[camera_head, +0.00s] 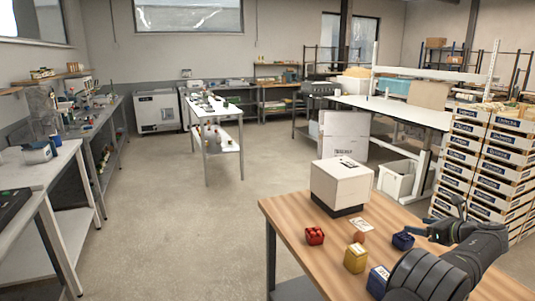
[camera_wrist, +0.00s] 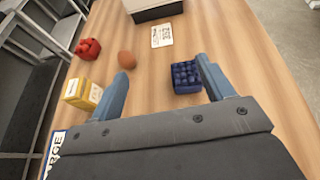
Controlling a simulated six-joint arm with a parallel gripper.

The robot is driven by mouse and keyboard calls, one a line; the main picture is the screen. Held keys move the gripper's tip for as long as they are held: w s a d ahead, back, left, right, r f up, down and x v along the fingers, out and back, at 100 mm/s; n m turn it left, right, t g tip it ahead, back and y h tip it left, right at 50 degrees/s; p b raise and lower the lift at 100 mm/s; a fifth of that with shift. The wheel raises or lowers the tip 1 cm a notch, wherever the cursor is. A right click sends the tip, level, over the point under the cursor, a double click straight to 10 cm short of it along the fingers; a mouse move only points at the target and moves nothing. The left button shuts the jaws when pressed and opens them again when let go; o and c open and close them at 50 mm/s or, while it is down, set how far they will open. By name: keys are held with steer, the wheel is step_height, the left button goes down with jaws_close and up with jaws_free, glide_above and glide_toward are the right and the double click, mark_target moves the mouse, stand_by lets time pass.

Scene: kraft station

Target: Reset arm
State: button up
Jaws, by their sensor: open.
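My gripper (camera_head: 437,215) is above the right part of the wooden table, open and empty. In the wrist view its two fingers (camera_wrist: 162,75) are spread wide apart. A dark blue block with a bumpy top (camera_wrist: 186,77) appears between them, close to the right finger. In the head view this blue block (camera_head: 403,240) stands on the table just left of the gripper. I cannot tell the gripper's exact height over the table. My dark arm hides the table's right front part.
The table (camera_head: 292,218) also holds a red carton (camera_head: 314,236), a brown egg (camera_head: 359,237), a yellow box (camera_head: 355,259), a blue-and-white labelled box (camera_head: 378,281), a printed card (camera_head: 363,223) and a white machine (camera_head: 341,185). Stacked crates (camera_head: 475,160) stand behind, at the right.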

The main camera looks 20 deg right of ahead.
steer(key=w+a+n+y, duration=0.1)
steer(key=w+a, duration=0.3)
steer(key=w, duration=0.3)
steer(key=w+a+y, duration=0.1)
steer(key=w+a, duration=0.2)
steer(key=w, duration=0.4)
steer(key=w+a+r+n+g+y, duration=0.1)
steer(key=w+a+n+y, duration=0.2)
steer(key=w+a, duration=2.6)
steer(key=a+n, duration=0.1)
steer(key=a, duration=0.3)
steer(key=shift+y, duration=0.3)
steer(key=shift+a+r, duration=0.1)
